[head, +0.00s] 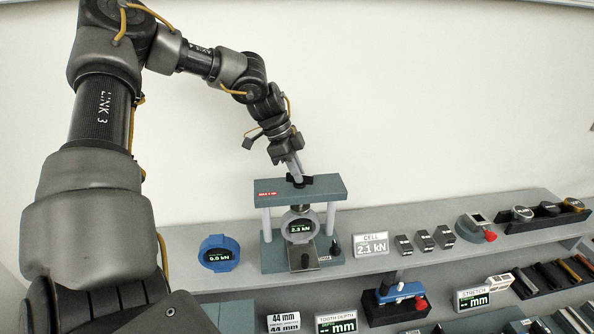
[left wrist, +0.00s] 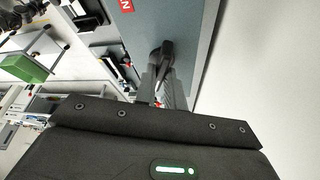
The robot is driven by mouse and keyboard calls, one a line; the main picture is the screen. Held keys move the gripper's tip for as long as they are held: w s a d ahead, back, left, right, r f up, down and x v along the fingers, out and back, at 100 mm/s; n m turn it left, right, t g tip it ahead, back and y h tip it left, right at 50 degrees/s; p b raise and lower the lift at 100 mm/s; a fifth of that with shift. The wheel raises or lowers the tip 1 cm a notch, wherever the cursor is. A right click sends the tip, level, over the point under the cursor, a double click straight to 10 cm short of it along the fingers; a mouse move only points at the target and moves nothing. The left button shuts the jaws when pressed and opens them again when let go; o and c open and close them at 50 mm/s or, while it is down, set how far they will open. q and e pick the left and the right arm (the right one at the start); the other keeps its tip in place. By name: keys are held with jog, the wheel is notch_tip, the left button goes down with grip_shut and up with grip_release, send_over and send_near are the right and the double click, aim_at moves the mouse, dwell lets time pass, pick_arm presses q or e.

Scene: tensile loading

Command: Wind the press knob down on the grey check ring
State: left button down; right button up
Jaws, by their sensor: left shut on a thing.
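The press (head: 325,187) is a grey-green frame with pale columns on the shelf. The dark press knob (head: 301,181) sits on its top beam; it also shows in the left wrist view (left wrist: 166,48). My left gripper (head: 296,172) comes down from above and is shut on the knob; its fingers (left wrist: 163,82) show in the left wrist view. Contact between screw and ring is too small to tell. My right gripper is not in view.
A blue ring (head: 208,243) reading 0.0 kN stands left of the press. A card (head: 371,245) reading CELL 2.1 kN stands right of it. Several dark blocks and a tray (head: 548,219) are farther right. More cards and devices stand on the lower shelf. The wall behind is bare.

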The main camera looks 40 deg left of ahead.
pick_arm(q)
jog(key=m+g+b, duration=0.1)
jog(key=m+b, duration=0.1)
jog(key=shift+w+f+b, duration=0.15)
jog(key=shift+b, duration=0.25)
jog(key=m+g+b, duration=0.1)
jog(key=m, duration=0.2)
jog(key=m+g, duration=0.1)
jog(key=m, duration=0.1)
jog(key=shift+w+m+b, duration=0.1)
jog(key=shift+m+b, duration=0.2)
jog(key=shift+b, duration=0.1)
jog(key=shift+w+r+m+g, duration=0.15)
jog(key=shift+m+g, duration=0.45)
jog(key=shift+m, duration=0.9)
jog(key=c, duration=1.5)
grip_release()
